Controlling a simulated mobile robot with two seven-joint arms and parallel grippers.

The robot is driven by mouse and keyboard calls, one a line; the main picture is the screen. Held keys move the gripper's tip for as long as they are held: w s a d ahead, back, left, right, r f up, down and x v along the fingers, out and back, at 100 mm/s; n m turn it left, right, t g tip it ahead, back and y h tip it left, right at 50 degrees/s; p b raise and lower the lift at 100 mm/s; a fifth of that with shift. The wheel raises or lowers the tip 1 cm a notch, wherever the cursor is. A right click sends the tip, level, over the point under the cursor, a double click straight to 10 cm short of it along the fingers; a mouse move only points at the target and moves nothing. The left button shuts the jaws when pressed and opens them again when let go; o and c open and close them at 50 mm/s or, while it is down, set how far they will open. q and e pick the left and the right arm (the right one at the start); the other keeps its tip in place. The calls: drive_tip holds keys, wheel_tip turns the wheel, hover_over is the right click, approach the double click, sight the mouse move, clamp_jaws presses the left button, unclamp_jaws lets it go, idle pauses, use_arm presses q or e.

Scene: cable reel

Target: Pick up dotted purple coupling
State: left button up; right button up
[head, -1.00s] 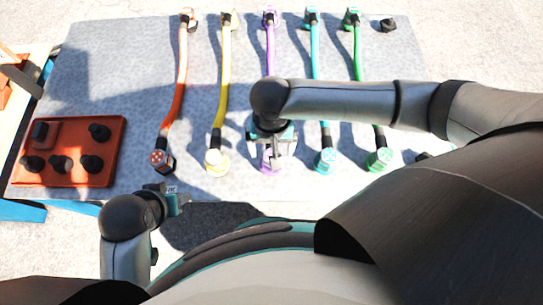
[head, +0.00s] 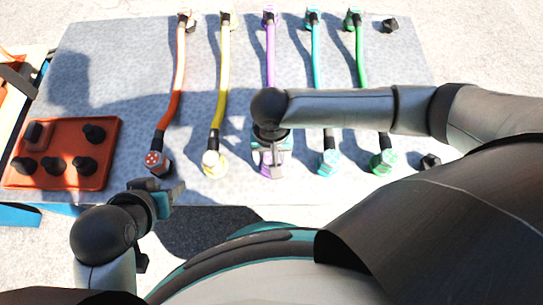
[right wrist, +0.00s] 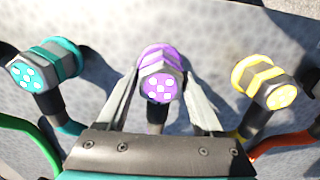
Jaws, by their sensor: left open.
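The dotted purple coupling (right wrist: 160,78) is a grey hex nut with a purple band and a white-dotted purple face, at the near end of the purple cable (head: 269,60). In the right wrist view it sits between the spread fingers of my right gripper (right wrist: 160,98), with visible gaps on both sides. In the head view my right gripper (head: 268,158) is right over this coupling and hides most of it. My left gripper (head: 168,194) is open and empty near the table's front edge, below the red-dotted coupling (head: 156,163).
Dotted teal (right wrist: 43,66) and yellow (right wrist: 265,80) couplings flank the purple one. Orange, yellow, teal and green cables lie alongside on the grey table (head: 120,70). An orange tray (head: 62,180) with several black pieces stands at left. Loose black pieces lie at right (head: 429,161).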

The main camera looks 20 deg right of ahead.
clamp_jaws()
idle(0.3)
